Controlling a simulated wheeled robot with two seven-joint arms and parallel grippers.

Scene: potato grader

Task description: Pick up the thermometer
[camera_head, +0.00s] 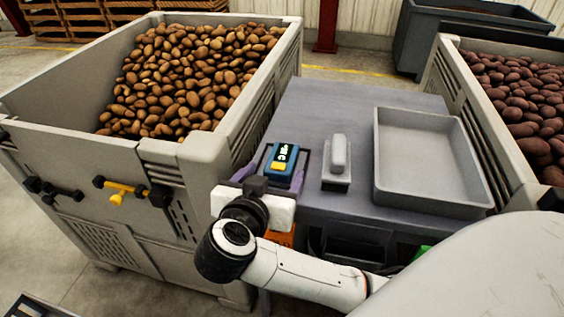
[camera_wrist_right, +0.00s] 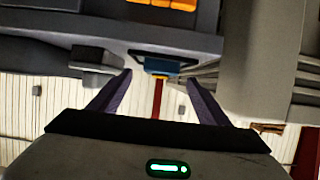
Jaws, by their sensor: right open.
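The thermometer appears to be the blue handheld device (camera_head: 281,163) with a lit green display and a yellow patch, near the front left edge of the grey table (camera_head: 325,105). My right gripper (camera_head: 272,165) is open, its purple fingers on either side of the device in the head view. In the right wrist view the device (camera_wrist_right: 160,68) shows small between and slightly beyond the fingertips of the gripper (camera_wrist_right: 159,78). I cannot tell whether a finger touches it. My left gripper is not in view.
A light grey block on a stand (camera_head: 337,160) is right of the device, then an empty grey tray (camera_head: 456,200). A bin of brown potatoes (camera_head: 150,152) stands left, a bin of reddish potatoes (camera_head: 447,70) right. The table's rear is clear.

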